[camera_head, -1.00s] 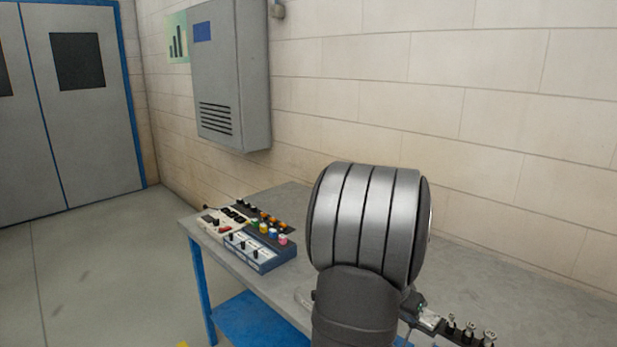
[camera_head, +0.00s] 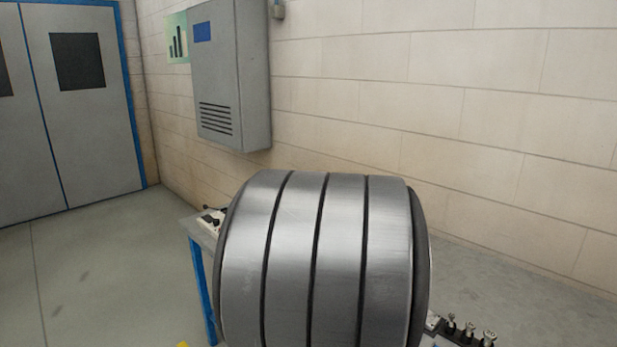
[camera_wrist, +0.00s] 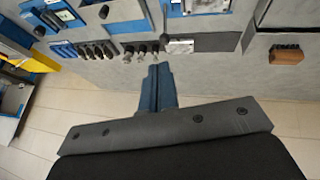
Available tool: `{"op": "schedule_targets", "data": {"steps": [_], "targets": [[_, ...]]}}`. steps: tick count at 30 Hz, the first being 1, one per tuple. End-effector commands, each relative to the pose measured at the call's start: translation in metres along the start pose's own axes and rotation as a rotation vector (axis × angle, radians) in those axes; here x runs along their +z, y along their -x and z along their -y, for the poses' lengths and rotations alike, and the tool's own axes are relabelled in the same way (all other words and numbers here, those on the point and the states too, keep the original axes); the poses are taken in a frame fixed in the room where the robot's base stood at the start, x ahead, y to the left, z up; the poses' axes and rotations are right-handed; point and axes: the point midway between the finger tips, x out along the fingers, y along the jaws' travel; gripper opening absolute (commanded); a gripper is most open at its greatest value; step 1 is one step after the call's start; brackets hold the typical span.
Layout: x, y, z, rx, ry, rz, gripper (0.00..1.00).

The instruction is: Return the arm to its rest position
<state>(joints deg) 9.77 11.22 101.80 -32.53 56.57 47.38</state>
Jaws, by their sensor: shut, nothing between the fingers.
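My gripper (camera_wrist: 160,72) shows in the wrist view, its blue-grey fingers together and nothing between them. Its tips point toward the grey bench top (camera_wrist: 210,78), near a row of dark and metal connectors (camera_wrist: 140,47); I cannot tell the height above it. In the head view, my own large silver-and-black arm joint (camera_head: 320,260) fills the lower middle and hides most of the bench. My gripper is not visible there.
In the head view, a grey cabinet (camera_head: 230,75) hangs on the block wall, and grey double doors (camera_head: 75,140) stand at left. Metal connectors (camera_head: 470,332) show at lower right. The wrist view also shows a brown block-like object (camera_wrist: 286,56).

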Motion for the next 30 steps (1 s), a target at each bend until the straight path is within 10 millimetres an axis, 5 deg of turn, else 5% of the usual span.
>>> {"op": "schedule_targets", "data": {"steps": [12, 30], "targets": [[0.029, -0.029, 0.014, 0.129, 0.423, 0.084, 0.00], [0.029, -0.029, 0.013, 0.133, 0.437, 0.086, 0.00]]}}
